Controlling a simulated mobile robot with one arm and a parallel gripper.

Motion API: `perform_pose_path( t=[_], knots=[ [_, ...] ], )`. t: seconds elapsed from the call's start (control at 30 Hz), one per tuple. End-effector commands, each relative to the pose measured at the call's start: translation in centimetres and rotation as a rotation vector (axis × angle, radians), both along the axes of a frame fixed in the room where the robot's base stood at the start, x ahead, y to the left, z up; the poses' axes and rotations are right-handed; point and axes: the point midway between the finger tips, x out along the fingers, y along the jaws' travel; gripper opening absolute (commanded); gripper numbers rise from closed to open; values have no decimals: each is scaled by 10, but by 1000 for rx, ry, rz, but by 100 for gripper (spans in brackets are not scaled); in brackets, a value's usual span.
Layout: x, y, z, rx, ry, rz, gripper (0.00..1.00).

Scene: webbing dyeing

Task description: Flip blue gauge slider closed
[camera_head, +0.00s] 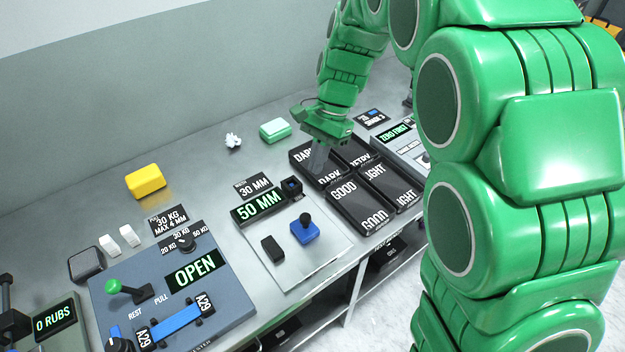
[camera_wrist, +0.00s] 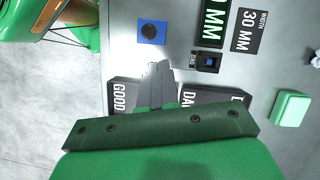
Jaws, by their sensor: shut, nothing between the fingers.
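The blue gauge slider (camera_head: 305,234) is a blue block with a black knob, on a light plate on the metal bench. It also shows in the wrist view (camera_wrist: 160,27), beyond my fingertips. A black jaw block (camera_head: 272,248) sits to its left on the plate, with a gap between them. The gauge display (camera_head: 258,207) behind them reads 50 MM. My gripper (camera_head: 317,170) is shut and empty, above the dark sorting trays behind and right of the slider. Its fingers (camera_wrist: 160,70) point toward the slider in the wrist view, apart from it.
Black trays (camera_head: 346,212) labelled GOOD, DARK and LIGHT lie right of the gauge. A small black box with a blue button (camera_head: 291,186) stands behind the slider. A tester panel (camera_head: 232,268) reading OPEN is at left. A yellow block (camera_head: 145,183) lies further back.

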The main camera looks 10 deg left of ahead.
Motion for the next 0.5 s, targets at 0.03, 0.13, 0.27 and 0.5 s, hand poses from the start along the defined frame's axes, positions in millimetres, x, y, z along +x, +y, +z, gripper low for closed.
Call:
perform_pose_path(
  t=[0.03, 0.13, 0.27, 0.5],
  knots=[
    [6, -6, -1, -1, 3, -2, 0],
    [22, -22, -1, -2, 7, -2, 0],
    [36, -37, -3, -1, 9, -1, 0],
    [26, -33, -27, -3, 16, 3, 0]
  ],
)
